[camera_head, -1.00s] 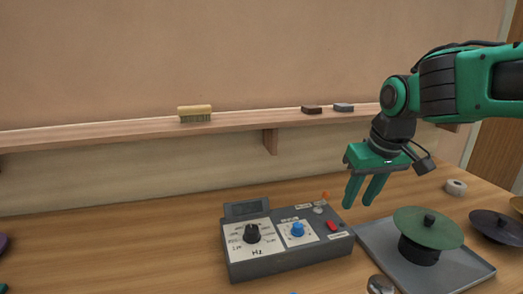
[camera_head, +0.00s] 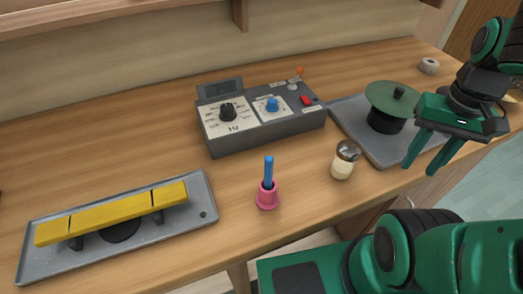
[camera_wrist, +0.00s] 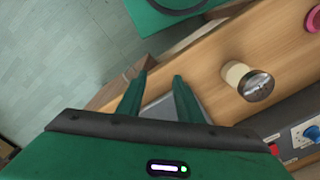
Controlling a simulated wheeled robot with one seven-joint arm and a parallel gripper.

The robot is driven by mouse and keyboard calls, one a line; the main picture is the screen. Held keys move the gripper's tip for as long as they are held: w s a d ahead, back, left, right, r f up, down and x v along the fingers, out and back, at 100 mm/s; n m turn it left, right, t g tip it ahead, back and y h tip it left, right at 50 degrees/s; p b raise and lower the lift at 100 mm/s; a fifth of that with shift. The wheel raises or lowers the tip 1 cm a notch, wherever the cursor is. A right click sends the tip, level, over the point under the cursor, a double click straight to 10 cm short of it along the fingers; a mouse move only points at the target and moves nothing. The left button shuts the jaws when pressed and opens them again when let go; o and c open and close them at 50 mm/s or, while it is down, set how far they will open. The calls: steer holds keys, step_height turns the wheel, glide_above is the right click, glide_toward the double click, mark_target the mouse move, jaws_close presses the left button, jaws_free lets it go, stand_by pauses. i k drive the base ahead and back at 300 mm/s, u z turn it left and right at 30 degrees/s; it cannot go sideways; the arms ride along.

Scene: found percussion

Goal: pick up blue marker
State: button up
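The blue marker (camera_head: 268,169) stands upright in a small pink cup (camera_head: 267,197) near the front edge of the table in the head view. My gripper (camera_head: 419,168) is well to the right of it, over the table's front edge, pointing down. Its fingers are apart with nothing between them. In the wrist view the open fingers (camera_wrist: 159,77) are empty. Part of the pink cup (camera_wrist: 314,18) shows at the upper right there, but the marker is not visible in that view.
A shaker with a metal top (camera_head: 344,160) stands between the cup and my gripper. Behind are a grey control box (camera_head: 258,137) and a tray (camera_head: 348,112) with a green cymbal (camera_head: 388,97). A yellow bar on a grey tray (camera_head: 202,186) lies left. Table around the cup is clear.

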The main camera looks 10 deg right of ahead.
mark_target(269, 160)
steer(key=u, duration=0.05)
steer(key=k, duration=0.5)
steer(key=u, duration=1.5)
steer(key=k, duration=1.15)
steer(key=z, duration=0.25)
steer(key=i, duration=1)
steer(key=u, duration=0.1)
